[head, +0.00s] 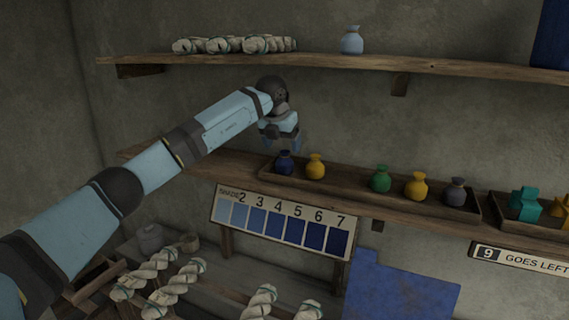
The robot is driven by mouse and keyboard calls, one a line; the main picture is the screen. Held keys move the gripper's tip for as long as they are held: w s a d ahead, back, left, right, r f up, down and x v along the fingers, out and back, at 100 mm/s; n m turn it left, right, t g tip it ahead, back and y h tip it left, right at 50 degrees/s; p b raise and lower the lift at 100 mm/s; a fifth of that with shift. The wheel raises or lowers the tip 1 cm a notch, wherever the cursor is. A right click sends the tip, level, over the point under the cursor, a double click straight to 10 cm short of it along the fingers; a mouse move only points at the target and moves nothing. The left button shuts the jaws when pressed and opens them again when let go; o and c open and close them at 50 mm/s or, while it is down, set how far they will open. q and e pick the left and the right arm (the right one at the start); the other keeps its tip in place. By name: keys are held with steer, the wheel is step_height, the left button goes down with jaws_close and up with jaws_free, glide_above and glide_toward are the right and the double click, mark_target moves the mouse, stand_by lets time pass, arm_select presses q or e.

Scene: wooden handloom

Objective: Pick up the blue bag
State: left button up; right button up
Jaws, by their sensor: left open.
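A dark blue bag (284,163) stands at the left end of a wooden tray on the middle shelf. My left gripper (282,143) is open and points down just above the dark blue bag. Its fingertips are close to the top of that bag; I cannot tell whether they touch it. My right gripper is not in view.
A yellow bag (316,167) stands right beside the dark blue one. A green bag (380,179), another yellow bag (416,186) and a grey bag (456,192) share the tray (345,186). The upper shelf (300,57) runs above my gripper.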

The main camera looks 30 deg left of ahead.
mark_target(284, 152)
arm_select(q)
steer(key=p+x, duration=0.1)
steer(key=x, duration=0.3)
steer(key=shift+f, duration=0.3)
steer(key=c, duration=0.9)
steer(key=shift+r, duration=0.1)
